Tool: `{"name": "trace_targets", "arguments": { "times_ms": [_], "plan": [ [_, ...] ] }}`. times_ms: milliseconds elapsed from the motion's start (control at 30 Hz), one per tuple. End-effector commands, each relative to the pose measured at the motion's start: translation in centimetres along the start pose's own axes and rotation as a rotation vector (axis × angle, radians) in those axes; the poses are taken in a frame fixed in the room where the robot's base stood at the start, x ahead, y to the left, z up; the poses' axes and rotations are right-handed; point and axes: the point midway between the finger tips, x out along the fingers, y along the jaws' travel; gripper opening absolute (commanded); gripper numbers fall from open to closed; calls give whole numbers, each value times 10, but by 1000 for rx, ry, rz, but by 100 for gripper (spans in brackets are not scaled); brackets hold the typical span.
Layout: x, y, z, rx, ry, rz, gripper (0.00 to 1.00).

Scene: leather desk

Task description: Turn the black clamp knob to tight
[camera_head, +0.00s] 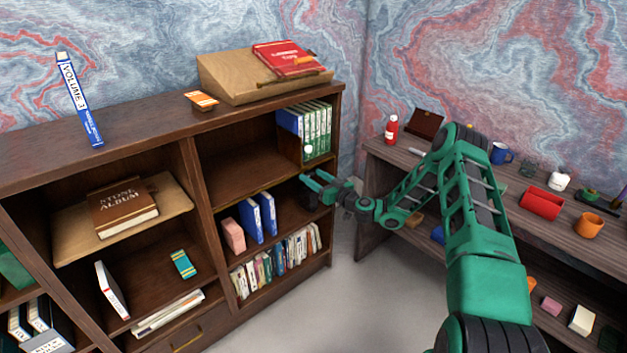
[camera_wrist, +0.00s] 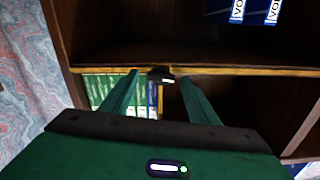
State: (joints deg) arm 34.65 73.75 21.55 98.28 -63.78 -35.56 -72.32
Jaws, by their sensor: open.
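A small black knob (camera_wrist: 160,73) with a white mark shows in the wrist view at the wooden shelf edge. It appears between the tips of my gripper's two green fingers (camera_wrist: 159,77), with a gap on both sides. I cannot tell how far in front of the tips it is. In the head view my gripper (camera_head: 311,177) is open at the right end of the bookcase, by the shelf edge below the green books. I cannot make out the knob there.
Green books (camera_head: 315,130) stand in the upper right compartment, near my gripper. Blue volumes (camera_head: 259,217) stand on the shelf below. The bookcase (camera_head: 190,120) has a dividing upright at its middle. A desk (camera_head: 385,152) with small objects stands at right. Open floor lies between.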

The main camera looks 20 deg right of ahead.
Motion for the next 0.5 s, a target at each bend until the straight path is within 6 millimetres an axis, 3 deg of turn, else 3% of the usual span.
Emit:
{"name": "trace_targets", "arguments": {
  "times_ms": [133,300,333,500],
  "plan": [
    [0,0,0,0,0,0,55],
    [0,0,0,0,0,0,16],
    [0,0,0,0,0,0,13],
    [0,0,0,4,0,0,13]
  ]
}}
